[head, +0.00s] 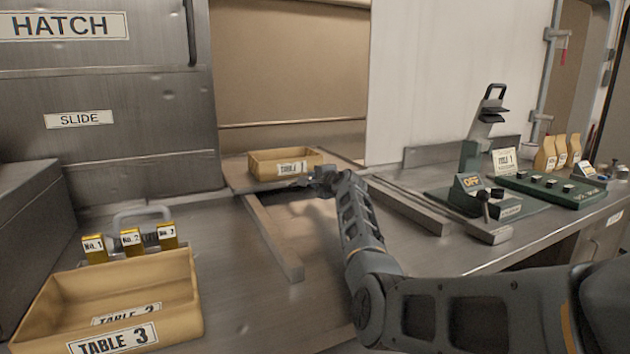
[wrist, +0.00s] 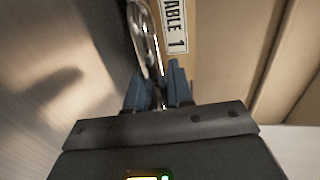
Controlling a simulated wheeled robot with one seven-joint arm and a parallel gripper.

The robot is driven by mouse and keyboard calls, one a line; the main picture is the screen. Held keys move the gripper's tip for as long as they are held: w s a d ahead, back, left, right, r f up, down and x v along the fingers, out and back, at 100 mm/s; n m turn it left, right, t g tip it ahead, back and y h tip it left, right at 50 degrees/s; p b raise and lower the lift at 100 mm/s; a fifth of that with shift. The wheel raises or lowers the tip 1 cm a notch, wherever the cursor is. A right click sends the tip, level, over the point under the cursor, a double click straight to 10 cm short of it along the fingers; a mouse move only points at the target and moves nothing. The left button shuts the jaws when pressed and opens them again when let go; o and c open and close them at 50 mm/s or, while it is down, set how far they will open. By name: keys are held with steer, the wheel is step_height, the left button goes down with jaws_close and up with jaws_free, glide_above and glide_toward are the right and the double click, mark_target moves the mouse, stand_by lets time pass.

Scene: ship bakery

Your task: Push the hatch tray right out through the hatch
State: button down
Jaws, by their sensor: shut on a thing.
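The hatch tray (head: 256,170) is a shallow tan box with a "TABLE 1" label on its near wall. It sits at the hatch opening (head: 290,70), at the far end of two rails. Its inside looks empty, though its floor is mostly hidden. In the head view my gripper (head: 318,181) is at the tray's near right side, low by the label. In the wrist view its blue fingers (wrist: 155,92) are shut on a shiny metal handle (wrist: 147,35) beside the tray wall (wrist: 205,60).
Left and right rails (head: 272,238) (head: 410,208) run along the steel counter. A tan "TABLE 3" tray (head: 185,310) stands front left, near several yellow numbered tags (head: 131,240). A green device (head: 472,190) and a switch panel (head: 545,190) stand right. A hatch slide panel (head: 110,150) is left.

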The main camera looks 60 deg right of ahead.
steer(key=shift+w+r, duration=0.1)
steer(key=c, duration=1.1)
jaws_free()
steer(key=shift+s+a+r+p, duration=0.3)
steer(key=shift+s+p, duration=0.25)
steer(key=shift+p, duration=0.4)
steer(key=p+v, duration=0.4)
steer(key=v, duration=0.1)
steer(key=shift+f+p, duration=0.1)
steer(key=shift+p, duration=0.3)
steer(key=shift+s+a+p, duration=0.35)
steer(key=shift+s+p, duration=0.1)
steer(key=shift+s, duration=0.2)
